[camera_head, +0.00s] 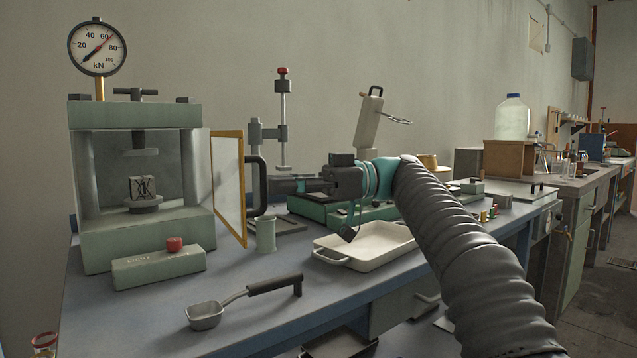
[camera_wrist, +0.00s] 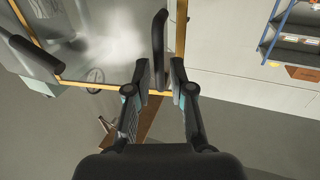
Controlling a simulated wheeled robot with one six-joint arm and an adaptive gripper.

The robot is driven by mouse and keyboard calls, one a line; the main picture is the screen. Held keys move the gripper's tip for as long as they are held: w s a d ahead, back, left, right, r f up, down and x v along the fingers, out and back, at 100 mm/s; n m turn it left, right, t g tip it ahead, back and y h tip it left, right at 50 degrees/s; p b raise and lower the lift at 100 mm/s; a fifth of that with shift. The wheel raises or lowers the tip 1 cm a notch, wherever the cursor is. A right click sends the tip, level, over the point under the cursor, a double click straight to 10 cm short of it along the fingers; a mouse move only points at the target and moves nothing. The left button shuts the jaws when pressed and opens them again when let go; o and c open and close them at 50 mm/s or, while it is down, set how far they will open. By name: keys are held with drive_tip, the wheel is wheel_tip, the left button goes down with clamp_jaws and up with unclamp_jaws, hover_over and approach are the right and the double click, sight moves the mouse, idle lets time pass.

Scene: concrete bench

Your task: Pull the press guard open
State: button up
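The press guard (camera_head: 228,190) is a clear panel in a yellow frame. It stands swung out from the right side of the green press (camera_head: 148,234), at an angle to its front. Its black handle (camera_head: 256,195) is on the panel's right-hand face. My gripper (camera_head: 272,187) reaches in from the right at handle height. In the wrist view, the handle (camera_wrist: 159,40) runs between the two fingertips of my gripper (camera_wrist: 160,72). The fingers stand apart, with a visible gap on the right side of the handle. Contact with the left finger is unclear.
A grey-green cup (camera_head: 265,234) stands just below the handle. A white tray (camera_head: 360,258), a ladle (camera_head: 206,315) and a box with a red button (camera_head: 158,270) lie on the bench. A thin stand (camera_head: 283,120) rises behind my gripper.

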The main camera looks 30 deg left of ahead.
drive_tip(key=v, duration=0.8)
drive_tip(key=shift+w+d, duration=0.2)
drive_tip(key=shift+w, duration=0.05)
drive_tip(key=d+f+m+t+h+p, duration=0.1)
drive_tip(key=d+f+m+t+p, duration=0.15)
drive_tip(key=d+m+t, duration=0.55)
drive_tip(key=d+f+m+t+h+p, duration=0.1)
drive_tip(key=d+f+m+t, duration=0.4)
drive_tip(key=d+m, duration=0.5)
drive_tip(key=s+d+f+m+t+h+p, duration=0.1)
drive_tip(key=s+d+f+m+t+h, duration=0.2)
drive_tip(key=s+d+f, duration=0.6)
drive_tip(key=s+d+f+m+t+h+p, duration=0.1)
drive_tip(key=s+d+f+m+t+h, duration=0.2)
drive_tip(key=s+d+f+m+h, duration=0.3)
drive_tip(key=s+d+f+h, duration=0.1)
drive_tip(key=s+d+f, duration=0.2)
drive_tip(key=d+f, duration=0.4)
drive_tip(key=shift+s+d+f+m, duration=0.2)
drive_tip(key=shift+d+f+m, duration=0.1)
drive_tip(key=shift+d, duration=1.7)
drive_tip(key=shift+d, duration=0.1)
